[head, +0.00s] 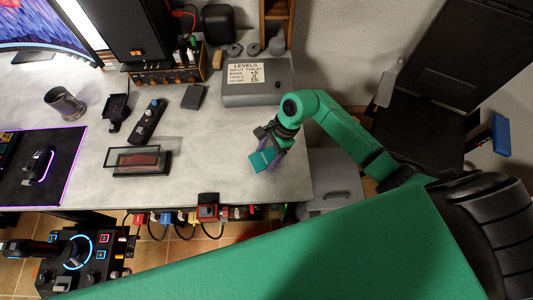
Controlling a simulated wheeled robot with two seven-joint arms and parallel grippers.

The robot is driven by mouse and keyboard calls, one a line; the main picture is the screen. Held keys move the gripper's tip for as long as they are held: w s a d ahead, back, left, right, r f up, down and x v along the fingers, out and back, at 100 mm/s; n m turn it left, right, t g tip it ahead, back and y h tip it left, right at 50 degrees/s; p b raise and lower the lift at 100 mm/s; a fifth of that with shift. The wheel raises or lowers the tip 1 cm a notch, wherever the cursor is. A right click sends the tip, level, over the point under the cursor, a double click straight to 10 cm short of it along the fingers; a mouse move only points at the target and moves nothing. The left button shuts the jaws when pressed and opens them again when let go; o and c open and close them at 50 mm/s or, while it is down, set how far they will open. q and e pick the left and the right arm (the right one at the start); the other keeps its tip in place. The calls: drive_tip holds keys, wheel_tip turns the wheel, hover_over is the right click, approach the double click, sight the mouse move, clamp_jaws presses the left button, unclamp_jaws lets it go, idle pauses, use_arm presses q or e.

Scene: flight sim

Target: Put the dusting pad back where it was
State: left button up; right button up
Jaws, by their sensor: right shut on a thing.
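A teal block-like pad (262,158), which looks like the dusting pad, is held in my right gripper (268,150) at the right end of the grey desk (215,180). The gripper is shut on it. The pad is tilted and over the desktop near its right front part; I cannot tell whether it touches the surface. My left gripper is not in view.
A grey box with a "LEVELS" card (244,73) stands behind the gripper. A clear-lidded case (140,160), a dark control strip (149,121) and a metal mug (65,104) are on the desk. Bare desktop lies left of the pad.

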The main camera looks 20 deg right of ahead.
drive_tip(key=shift+f, duration=0.2)
drive_tip(key=o, duration=1.1)
drive_tip(key=shift+r, duration=0.1)
drive_tip(key=shift+r, duration=0.3)
drive_tip(key=b+v, duration=0.3)
drive_tip(key=v, duration=0.8)
drive_tip(key=shift+d+r, duration=0.15)
drive_tip(key=shift+r, duration=0.2)
drive_tip(key=shift+f, duration=0.1)
